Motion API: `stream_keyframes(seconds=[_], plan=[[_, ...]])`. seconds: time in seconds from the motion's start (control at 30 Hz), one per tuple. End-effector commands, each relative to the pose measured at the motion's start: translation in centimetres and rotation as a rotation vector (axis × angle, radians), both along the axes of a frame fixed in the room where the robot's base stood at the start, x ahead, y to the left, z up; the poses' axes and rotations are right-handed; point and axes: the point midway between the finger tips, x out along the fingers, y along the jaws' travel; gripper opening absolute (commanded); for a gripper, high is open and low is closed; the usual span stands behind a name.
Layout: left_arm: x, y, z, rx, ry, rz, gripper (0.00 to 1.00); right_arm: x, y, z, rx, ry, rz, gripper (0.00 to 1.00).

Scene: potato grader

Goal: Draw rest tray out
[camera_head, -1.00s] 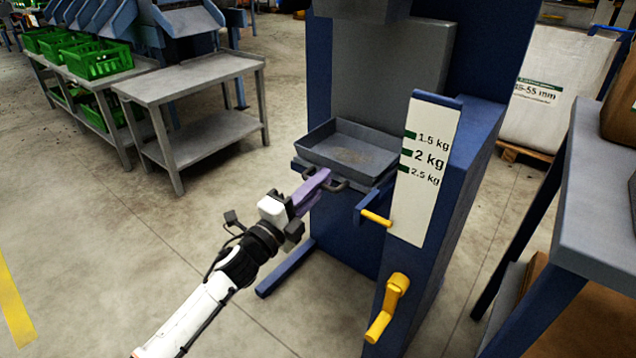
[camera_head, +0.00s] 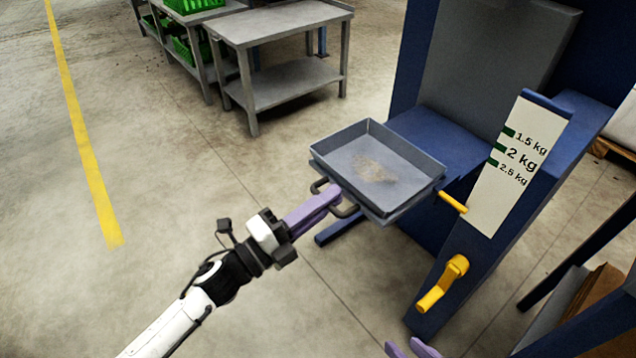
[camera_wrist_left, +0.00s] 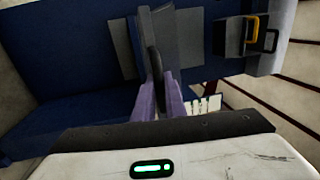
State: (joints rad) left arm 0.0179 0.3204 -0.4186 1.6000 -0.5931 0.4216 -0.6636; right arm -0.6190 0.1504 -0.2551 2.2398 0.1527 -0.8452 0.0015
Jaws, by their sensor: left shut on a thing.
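The grey rest tray (camera_head: 416,172) is a shallow open box with a brown dirt patch on its floor. It sticks out from the blue machine's front, and a blue ledge shows behind it. A dark bar handle (camera_head: 347,212) is on its near edge. My left gripper (camera_head: 335,194), with purple fingers, is shut on this handle; the handle also shows between the fingers in the left wrist view (camera_wrist_left: 152,62). Only the purple fingertips of my right gripper (camera_head: 411,349) show at the bottom edge of the head view, apart with nothing seen between them.
The blue machine (camera_head: 480,245) has a white weight scale board (camera_head: 515,175), a yellow-gripped lever (camera_head: 453,202) right of the tray and a yellow crank (camera_head: 445,283) lower down. A grey table (camera_head: 290,22) stands behind left. The floor (camera_head: 180,170) at left is clear.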

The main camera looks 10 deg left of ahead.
Motion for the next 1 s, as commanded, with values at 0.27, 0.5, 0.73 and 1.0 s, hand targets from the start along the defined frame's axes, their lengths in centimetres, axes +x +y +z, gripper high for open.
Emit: stream_keyframes(seconds=[0.27,0.5,0.73,1.0], plan=[[-0.5,0.0,-0.1,0.000,0.000,-0.013,0.00,0.0,-0.1,0.1,0.001,-0.005,-0.005,0.31],[-0.6,0.2,-0.1,0.001,0.001,-0.011,0.19,0.0,-0.1,0.1,0.001,-0.005,-0.005,0.31],[-0.5,0.0,0.0,0.000,0.000,-0.012,0.19,0.0,-0.1,0.1,0.001,-0.005,-0.005,0.31],[-2.1,1.5,-0.5,0.000,0.004,-0.011,0.19,0.1,-0.1,0.6,0.002,-0.014,-0.009,0.31]])
